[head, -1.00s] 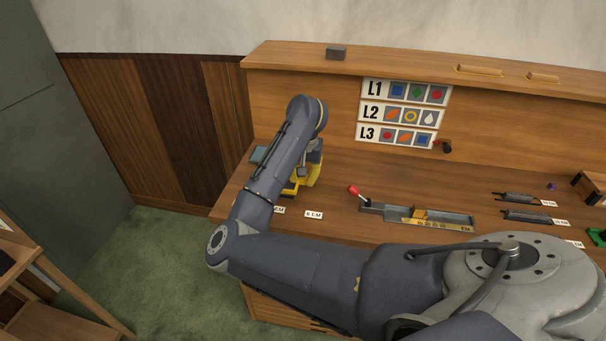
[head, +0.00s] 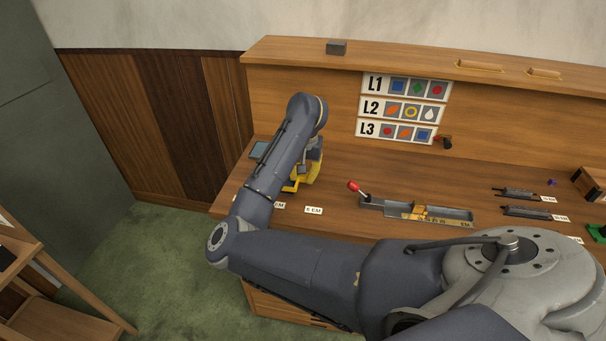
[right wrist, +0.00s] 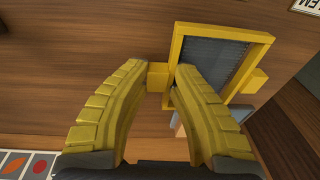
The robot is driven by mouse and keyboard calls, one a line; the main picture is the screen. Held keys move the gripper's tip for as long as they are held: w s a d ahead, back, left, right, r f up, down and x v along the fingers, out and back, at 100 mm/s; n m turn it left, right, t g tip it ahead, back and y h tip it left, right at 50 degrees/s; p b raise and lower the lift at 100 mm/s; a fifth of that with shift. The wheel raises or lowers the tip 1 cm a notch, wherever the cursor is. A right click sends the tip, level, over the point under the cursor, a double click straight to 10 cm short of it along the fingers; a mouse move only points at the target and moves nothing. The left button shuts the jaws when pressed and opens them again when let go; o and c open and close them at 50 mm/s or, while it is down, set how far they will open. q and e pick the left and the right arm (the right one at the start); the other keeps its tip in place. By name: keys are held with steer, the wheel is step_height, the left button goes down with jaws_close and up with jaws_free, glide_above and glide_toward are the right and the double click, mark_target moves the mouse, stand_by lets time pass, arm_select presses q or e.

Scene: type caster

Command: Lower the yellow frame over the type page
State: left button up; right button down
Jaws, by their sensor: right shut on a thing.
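The yellow frame (right wrist: 262,68) shows in the right wrist view as a rectangular rim with small side blocks. My right gripper (right wrist: 167,70) is shut on the near block of the frame. A grey ribbed face, seemingly the type page (right wrist: 212,52), shows inside the frame's opening. I cannot tell whether the frame is around it or still above it. In the head view my right gripper (head: 300,181) is over the left end of the bench, partly hidden by my arm. The yellow there could be fingers or frame. My left gripper is not in view.
A grey-blue plate (head: 259,150) lies by the bench's left edge. A metal tray with a red-knobbed lever (head: 354,186) stands to the right. Dark type strips (head: 520,194) lie farther right. A sign board (head: 402,112) hangs behind. Bare bench lies between gripper and lever.

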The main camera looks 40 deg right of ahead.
steer(key=shift+f, duration=0.5)
stand_by(0.4)
steer(key=c, duration=1.1)
jaws_free()
